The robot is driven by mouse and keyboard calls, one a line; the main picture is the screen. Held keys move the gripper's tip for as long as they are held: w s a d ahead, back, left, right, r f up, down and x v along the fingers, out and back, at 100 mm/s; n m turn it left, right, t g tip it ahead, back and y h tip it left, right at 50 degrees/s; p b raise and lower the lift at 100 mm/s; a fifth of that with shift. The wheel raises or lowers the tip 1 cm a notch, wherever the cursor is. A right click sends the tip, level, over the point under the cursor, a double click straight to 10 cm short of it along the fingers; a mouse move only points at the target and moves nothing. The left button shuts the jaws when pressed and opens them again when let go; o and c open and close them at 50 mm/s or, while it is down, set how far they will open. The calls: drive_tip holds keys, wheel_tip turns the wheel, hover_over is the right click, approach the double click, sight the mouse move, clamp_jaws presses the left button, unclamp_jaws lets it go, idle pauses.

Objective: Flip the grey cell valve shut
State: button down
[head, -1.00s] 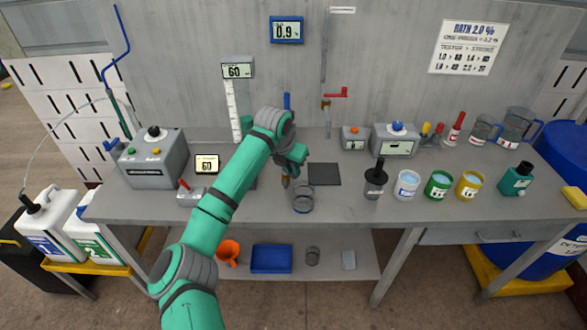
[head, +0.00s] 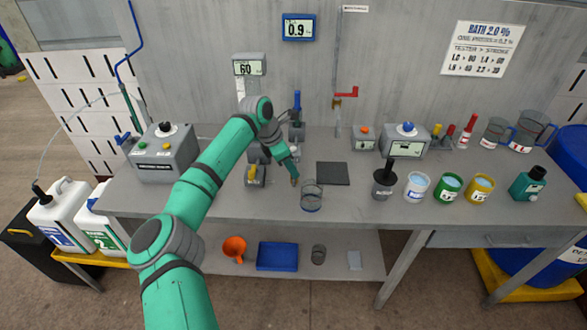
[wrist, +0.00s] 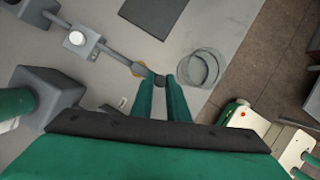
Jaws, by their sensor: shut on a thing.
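My gripper (head: 294,180) is low over the middle of the bench, just left of a clear glass beaker (head: 312,197). In the wrist view its two green fingers (wrist: 160,84) are shut on a small dark grey piece (wrist: 160,79), which I take to be the grey cell valve's handle. A grey pipe (wrist: 118,53) with an orange-yellow ring runs up to this piece. The beaker (wrist: 203,68) stands apart, right of the fingertips. In the head view the valve is too small and covered to make out, so its turn cannot be told.
A grey block with a yellow handle (head: 253,174) stands left of my gripper. A blue-handled fitting (head: 297,103) rises behind it. A dark square mat (head: 333,173) lies to the right, then a dark pot (head: 383,184) and several tins. The bench front right of the beaker is clear.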

drive_tip(key=shift+a, duration=0.1)
idle(0.3)
drive_tip(key=c, duration=1.7)
unclamp_jaws()
drive_tip(key=shift+r, duration=0.1)
drive_tip(key=v, duration=1)
drive_tip(key=shift+a+r, duration=0.1)
drive_tip(key=shift+r, duration=0.2)
